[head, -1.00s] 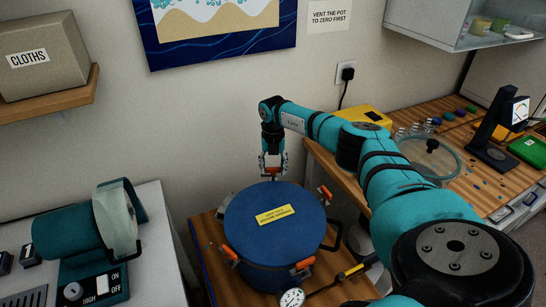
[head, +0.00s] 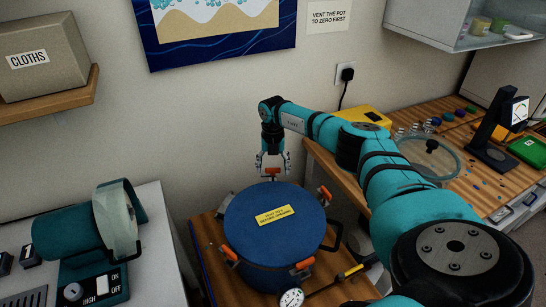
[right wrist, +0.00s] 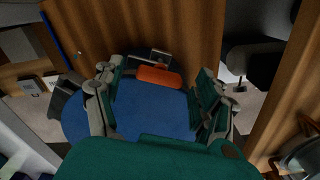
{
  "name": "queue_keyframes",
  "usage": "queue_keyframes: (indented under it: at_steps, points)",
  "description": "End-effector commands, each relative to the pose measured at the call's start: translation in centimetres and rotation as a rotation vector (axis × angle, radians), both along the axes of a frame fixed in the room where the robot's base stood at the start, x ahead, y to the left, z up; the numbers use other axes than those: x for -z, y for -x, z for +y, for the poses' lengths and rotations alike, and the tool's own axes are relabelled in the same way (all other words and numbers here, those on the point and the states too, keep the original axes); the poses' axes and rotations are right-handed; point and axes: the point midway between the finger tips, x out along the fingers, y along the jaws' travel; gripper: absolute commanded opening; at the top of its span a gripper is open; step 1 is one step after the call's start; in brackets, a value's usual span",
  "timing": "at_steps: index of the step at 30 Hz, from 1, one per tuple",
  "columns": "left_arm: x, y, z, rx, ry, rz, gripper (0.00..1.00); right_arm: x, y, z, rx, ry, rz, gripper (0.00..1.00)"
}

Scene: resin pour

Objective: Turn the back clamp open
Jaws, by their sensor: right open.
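The blue pressure pot (head: 245,225) stands on the wooden table, with a yellow label on its round lid. The back clamp (head: 272,171) has an orange handle at the far rim of the lid. In the right wrist view its orange handle (right wrist: 160,77) lies across the rim, with a metal bracket beyond it. My right gripper (head: 273,160) is above the back clamp, pointing down. It is open, and in the right wrist view its fingers (right wrist: 158,88) are spread on either side of the handle, apart from it. My left gripper is not in view.
Other orange-handled clamps sit at the pot's right (head: 325,194), front right (head: 304,264) and front left (head: 229,253). A gauge (head: 291,298) is at the pot's front. The wall is close behind. A teal machine (head: 85,230) stands left.

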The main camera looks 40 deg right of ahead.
Motion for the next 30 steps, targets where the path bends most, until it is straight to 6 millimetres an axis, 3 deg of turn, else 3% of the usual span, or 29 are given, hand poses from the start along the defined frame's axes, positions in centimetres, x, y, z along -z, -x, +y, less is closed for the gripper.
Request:
queue_keyframes:
  at_steps: [5,18,24,30]
  points:
    - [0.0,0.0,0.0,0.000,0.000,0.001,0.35,-1.8,-0.1,0.0,-0.001,0.000,-0.004,0.73]
    - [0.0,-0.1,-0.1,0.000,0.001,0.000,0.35,-10.4,-0.1,-0.1,0.001,0.000,-0.005,0.73]
    - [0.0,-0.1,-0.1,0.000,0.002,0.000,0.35,-11.9,0.0,-0.1,0.002,0.001,-0.002,0.73]
    - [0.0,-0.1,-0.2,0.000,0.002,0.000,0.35,-12.0,0.0,-0.1,0.002,0.001,-0.001,0.73]
